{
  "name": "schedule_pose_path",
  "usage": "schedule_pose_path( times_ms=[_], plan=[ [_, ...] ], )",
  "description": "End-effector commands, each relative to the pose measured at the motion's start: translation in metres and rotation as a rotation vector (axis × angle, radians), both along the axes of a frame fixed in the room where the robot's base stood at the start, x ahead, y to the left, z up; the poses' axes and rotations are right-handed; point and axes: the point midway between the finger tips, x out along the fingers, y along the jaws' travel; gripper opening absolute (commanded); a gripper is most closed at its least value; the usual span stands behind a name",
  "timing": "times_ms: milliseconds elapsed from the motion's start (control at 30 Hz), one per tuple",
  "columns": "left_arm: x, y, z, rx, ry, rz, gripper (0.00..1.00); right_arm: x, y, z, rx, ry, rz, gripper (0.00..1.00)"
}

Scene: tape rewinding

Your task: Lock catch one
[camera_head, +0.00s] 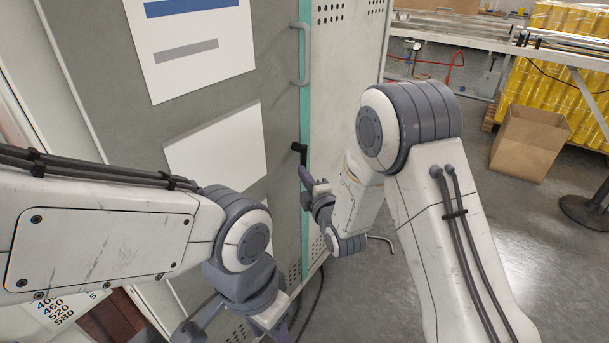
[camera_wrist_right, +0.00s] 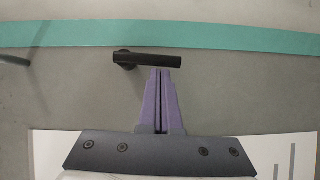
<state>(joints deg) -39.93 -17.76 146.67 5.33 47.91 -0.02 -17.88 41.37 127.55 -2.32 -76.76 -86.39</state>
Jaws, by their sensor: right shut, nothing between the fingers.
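A black lever catch (camera_head: 299,149) sits on the grey cabinet door beside the teal edge strip (camera_head: 306,100). In the right wrist view the catch (camera_wrist_right: 148,60) has its round pivot at the left and its lever pointing right, nearly parallel to the teal strip (camera_wrist_right: 200,37). My right gripper (camera_head: 303,175) is shut and empty just below the catch in the head view. In the wrist view its purple fingertips (camera_wrist_right: 161,72) are together at the lever's near side; I cannot tell if they touch it. My left gripper (camera_head: 190,330) is low in the head view, partly cut off.
A grey pull handle (camera_head: 303,55) stands out from the door above the catch. White sheets (camera_head: 218,150) are fixed to the door. A cardboard box (camera_head: 528,142), yellow stacked goods (camera_head: 560,90) and a metal bench lie to the right, with open floor before them.

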Motion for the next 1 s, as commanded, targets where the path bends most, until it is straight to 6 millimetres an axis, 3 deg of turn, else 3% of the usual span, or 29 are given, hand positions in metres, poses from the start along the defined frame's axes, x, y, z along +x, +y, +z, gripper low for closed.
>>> schedule_pose_path(
  times_ms=[300,600,1000],
  plan=[
    [0.0,0.0,-0.002,0.0,0.0,0.0,0.5,0.0,0.0,-0.001,-0.002,-0.003,0.0,0.0],
    [0.0,0.0,-0.029,0.0,0.0,0.0,0.5,0.011,-0.006,-0.006,-0.051,-0.075,0.0,0.0],
    [0.0,0.0,-0.027,0.0,0.0,0.0,0.5,0.012,-0.008,-0.002,-0.056,-0.083,-0.007,0.0]
  ],
)
